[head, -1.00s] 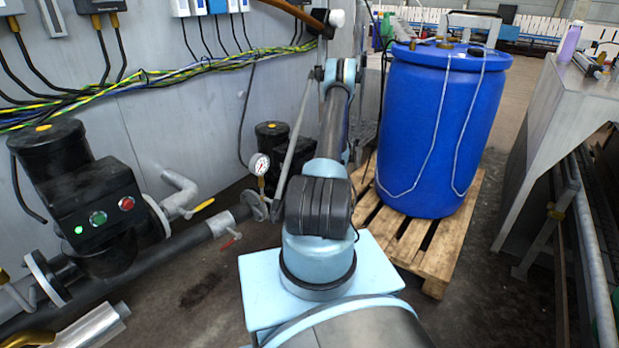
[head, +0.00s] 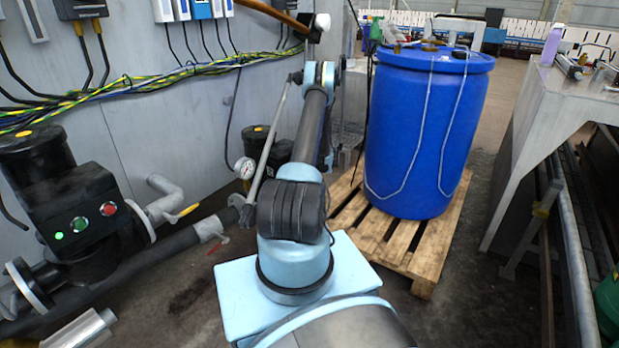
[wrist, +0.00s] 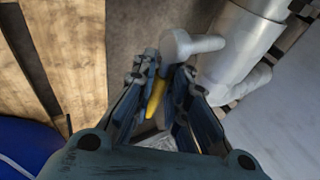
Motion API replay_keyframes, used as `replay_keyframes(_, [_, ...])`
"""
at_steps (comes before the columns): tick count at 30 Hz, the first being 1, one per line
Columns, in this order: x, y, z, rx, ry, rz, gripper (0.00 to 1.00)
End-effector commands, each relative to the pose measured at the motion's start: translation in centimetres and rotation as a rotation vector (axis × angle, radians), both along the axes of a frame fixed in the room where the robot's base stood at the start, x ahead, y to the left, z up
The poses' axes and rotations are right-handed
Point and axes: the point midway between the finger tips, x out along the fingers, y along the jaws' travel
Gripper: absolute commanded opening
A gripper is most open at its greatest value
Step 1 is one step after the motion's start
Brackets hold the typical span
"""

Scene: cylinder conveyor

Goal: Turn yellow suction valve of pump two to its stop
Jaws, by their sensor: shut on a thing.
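In the wrist view my gripper (wrist: 164,72) is shut on a yellow valve lever (wrist: 155,98). The lever lies between the two fingers, beside a pale grey valve body with a round stem (wrist: 178,45). A pale pipe (wrist: 240,40) runs past at the upper right. In the head view my arm hides my gripper and this valve. The far black pump (head: 255,140) shows only in part behind the arm. The near black pump (head: 70,200) at the left has its own yellow lever (head: 188,209).
A blue drum (head: 425,140) stands on a wooden pallet (head: 425,255) right of my arm. A pressure gauge (head: 245,168) and a red lever (head: 218,241) are on the pipework left of the arm. A grey metal bench (head: 540,140) stands at the right. Cables run along the wall.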

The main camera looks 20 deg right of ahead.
Motion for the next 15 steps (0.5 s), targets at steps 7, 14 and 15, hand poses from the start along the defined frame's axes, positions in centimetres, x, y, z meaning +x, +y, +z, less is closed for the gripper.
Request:
replay_keyframes(7, [0.65,0.52,0.2,0.005,-0.01,0.007,0.0])
replay_keyframes(14, [0.37,0.13,0.13,0.004,-0.007,0.003,0.34])
replay_keyframes(15, [0.31,0.06,0.12,0.003,-0.006,0.001,0.34])
